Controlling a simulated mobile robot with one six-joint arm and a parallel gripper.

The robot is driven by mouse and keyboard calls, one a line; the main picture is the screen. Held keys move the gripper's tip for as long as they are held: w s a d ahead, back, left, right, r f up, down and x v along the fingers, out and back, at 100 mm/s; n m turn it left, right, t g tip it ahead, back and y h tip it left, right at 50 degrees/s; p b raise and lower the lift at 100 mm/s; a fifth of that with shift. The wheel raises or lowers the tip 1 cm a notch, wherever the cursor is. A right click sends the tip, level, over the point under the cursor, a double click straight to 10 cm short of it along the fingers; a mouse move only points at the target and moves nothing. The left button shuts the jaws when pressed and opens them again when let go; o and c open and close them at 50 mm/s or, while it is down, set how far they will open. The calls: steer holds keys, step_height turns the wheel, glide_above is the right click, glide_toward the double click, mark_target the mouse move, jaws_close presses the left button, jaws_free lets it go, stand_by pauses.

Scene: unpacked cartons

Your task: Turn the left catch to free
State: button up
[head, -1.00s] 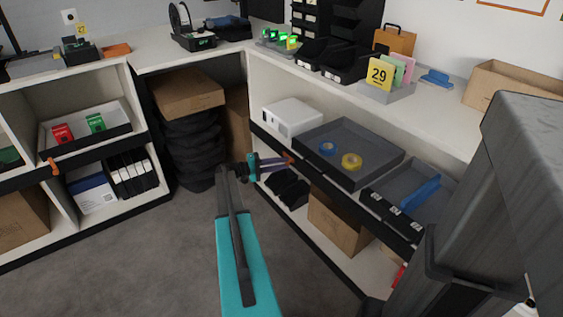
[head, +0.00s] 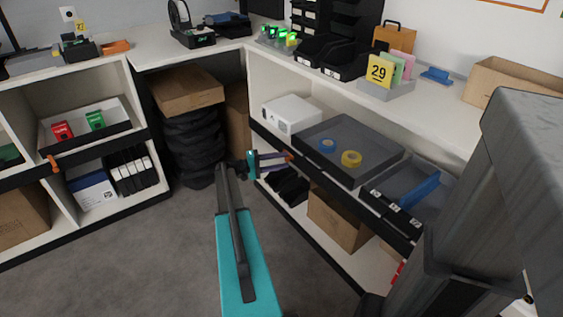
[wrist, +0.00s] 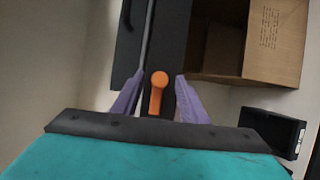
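An orange catch (wrist: 157,92) sits on a dark rail (wrist: 165,45) in the wrist view, its round end up and its narrow arm pointing down in the picture. My gripper (wrist: 160,76) is open, with one purple finger on each side of the catch. Small gaps show between the catch and both fingers. In the head view my gripper (head: 289,157) is at the front rail of the right shelf unit, and the catch there is mostly hidden. Another orange catch (head: 53,163) shows on the rail of the left shelf unit, well away from my gripper.
A grey tray (head: 365,172) with tape rolls and a tray with a blue object (head: 420,191) are on the right shelf. A carton (head: 338,220) stands below. Stacked black tyre-like things (head: 193,145) fill the corner. The floor in front is clear.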

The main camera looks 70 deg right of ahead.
steer(key=p+v, duration=0.1)
steer(key=v, duration=1.2)
steer(key=shift+w+a+p, duration=0.15)
steer(key=shift+w+p, duration=0.1)
steer(key=shift+p, duration=0.05)
